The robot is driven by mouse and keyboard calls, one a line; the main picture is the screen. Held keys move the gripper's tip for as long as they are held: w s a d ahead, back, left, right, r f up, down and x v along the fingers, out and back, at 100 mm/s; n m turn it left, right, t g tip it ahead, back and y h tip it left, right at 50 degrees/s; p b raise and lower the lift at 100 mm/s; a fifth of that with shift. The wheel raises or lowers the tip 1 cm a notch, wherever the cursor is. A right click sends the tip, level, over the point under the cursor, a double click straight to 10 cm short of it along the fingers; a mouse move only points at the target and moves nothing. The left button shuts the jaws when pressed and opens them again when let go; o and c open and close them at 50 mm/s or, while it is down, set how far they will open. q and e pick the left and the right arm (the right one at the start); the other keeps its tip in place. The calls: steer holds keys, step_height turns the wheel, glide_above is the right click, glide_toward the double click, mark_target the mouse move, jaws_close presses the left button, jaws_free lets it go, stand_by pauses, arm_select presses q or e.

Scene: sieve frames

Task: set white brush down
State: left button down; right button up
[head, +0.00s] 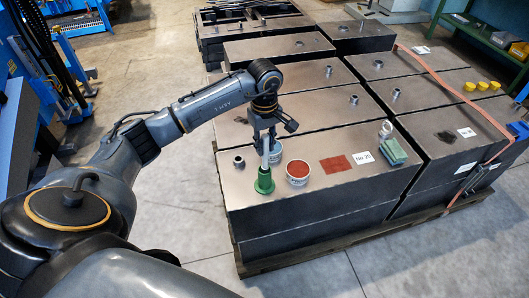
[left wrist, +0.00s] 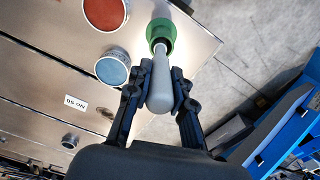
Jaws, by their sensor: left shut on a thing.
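The white brush (left wrist: 161,80) shows as a pale grey-white handle with a thinner neck; it also shows in the head view (head: 265,157). Its far end goes into a green cup-like piece (head: 264,182) with a flared base, near the front left corner of the nearest metal block. The green piece also shows in the left wrist view (left wrist: 160,32). The brush's tip is hidden in it. My left gripper (head: 265,130) is above the green piece, shut on the brush handle, with a finger on each side (left wrist: 156,90). My right gripper is not in view.
A blue-filled tin (head: 275,148) and a red-filled tin (head: 297,171) stand close to the right. The block's front edge is close to the green piece.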

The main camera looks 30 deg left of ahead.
mark_target(265, 153)
arm_select(q)
step_height(265, 153, down, 3)
steer(key=shift+s, duration=0.15)
steer(key=shift+f, duration=0.55)
steer(key=c, duration=1.2)
jaws_free()
steer(key=shift+o, duration=0.2)
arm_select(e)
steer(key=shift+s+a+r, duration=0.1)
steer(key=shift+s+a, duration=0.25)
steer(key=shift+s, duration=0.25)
arm_select(q)
steer(key=shift+r, duration=0.6)
step_height(265, 153, up, 11)
steer(key=shift+r+b, duration=0.15)
steer(key=shift+b, duration=0.45)
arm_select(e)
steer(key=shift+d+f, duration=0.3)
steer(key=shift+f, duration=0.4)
